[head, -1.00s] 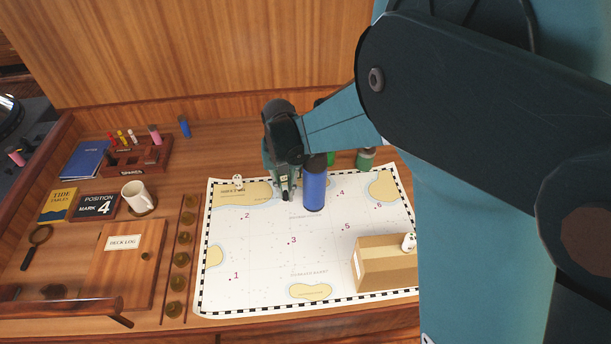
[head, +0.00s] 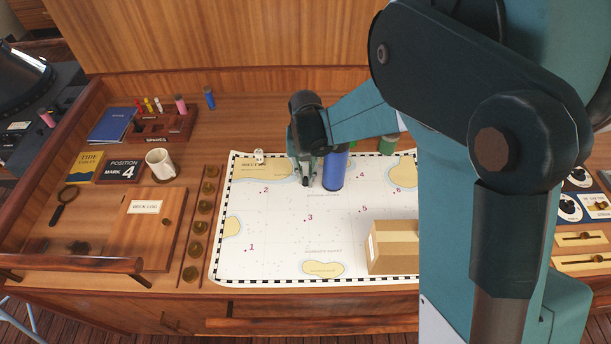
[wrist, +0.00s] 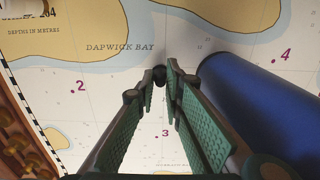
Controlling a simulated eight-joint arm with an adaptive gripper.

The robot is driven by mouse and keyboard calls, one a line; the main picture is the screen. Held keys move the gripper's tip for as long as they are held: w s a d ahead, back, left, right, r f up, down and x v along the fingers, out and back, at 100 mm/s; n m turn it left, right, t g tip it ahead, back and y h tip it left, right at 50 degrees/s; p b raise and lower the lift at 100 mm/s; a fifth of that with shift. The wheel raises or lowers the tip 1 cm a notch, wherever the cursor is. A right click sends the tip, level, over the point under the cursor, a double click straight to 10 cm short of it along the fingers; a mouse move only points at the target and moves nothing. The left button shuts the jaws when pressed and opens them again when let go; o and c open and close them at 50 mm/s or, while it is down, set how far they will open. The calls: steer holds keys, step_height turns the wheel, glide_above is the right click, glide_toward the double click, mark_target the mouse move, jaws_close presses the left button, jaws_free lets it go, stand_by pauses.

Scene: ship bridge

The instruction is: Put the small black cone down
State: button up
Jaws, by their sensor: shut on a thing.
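The small black cone (wrist: 159,76) is mostly hidden between my fingertips; only a small dark part shows in the wrist view. My gripper (head: 305,181) is shut on it over the upper middle of the white sea chart (head: 282,232), to the right of mark 2 and above mark 3. In the wrist view my gripper (wrist: 160,84) points down at the chart just below the words Dapwick Bay. The cone is at or close above the paper; I cannot tell whether it touches.
A blue cylinder (head: 335,170) stands close to the right of my gripper and also fills the right of the wrist view (wrist: 255,110). A cardboard box (head: 393,248) is at the chart's lower right. A small white piece (head: 259,156) stands upper left. The chart's lower middle is clear.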

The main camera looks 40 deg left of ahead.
mark_target(305, 177)
steer(key=shift+f, duration=0.2)
steer(key=o, duration=0.8)
steer(key=shift+c, duration=0.2)
steer(key=shift+r, duration=0.3)
step_height(305, 177, up, 12)
steer(key=shift+f, duration=0.1)
stand_by(0.6)
